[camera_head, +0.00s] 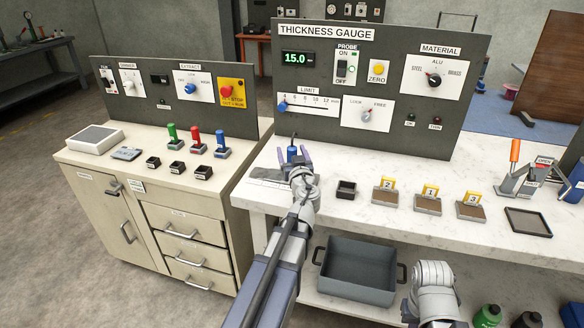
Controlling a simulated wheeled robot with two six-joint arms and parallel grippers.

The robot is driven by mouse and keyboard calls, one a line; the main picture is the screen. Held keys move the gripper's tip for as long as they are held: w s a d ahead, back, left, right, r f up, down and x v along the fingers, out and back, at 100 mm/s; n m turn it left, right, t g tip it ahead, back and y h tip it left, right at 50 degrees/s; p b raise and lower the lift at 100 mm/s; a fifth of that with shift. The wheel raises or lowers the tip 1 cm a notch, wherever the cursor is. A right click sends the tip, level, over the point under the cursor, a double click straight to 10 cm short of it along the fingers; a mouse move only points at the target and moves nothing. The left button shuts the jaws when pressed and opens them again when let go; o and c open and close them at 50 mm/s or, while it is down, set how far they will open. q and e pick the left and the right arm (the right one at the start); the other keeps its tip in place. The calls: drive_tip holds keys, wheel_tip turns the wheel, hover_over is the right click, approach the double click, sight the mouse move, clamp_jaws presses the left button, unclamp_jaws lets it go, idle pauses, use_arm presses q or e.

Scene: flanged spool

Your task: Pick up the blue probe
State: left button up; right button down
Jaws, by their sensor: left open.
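The blue probe (292,153) stands upright near the left end of the white workbench, below the thickness gauge panel. A dark cable seems to rise from its top. My left gripper (294,156) is open, with its purple-grey fingers on either side of the probe. I cannot tell whether a finger touches it. The gripper and wrist hide the lower part of the probe. Part of my right arm shows at the lower right, but its gripper is not in view.
The thickness gauge panel (375,45) stands behind. To the right are a small black tray (346,189), several numbered blocks and an orange-handled device (514,150). Green, red and blue-handled tools stand on the left cabinet. A grey bin (357,272) sits on the lower shelf.

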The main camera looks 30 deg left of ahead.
use_arm(q)
drive_tip(key=x, duration=0.4)
drive_tip(key=shift+w+f, duration=0.2)
drive_tip(key=shift+f, duration=0.1)
drive_tip(key=shift+s, duration=0.1)
clamp_jaws()
idle(1.0)
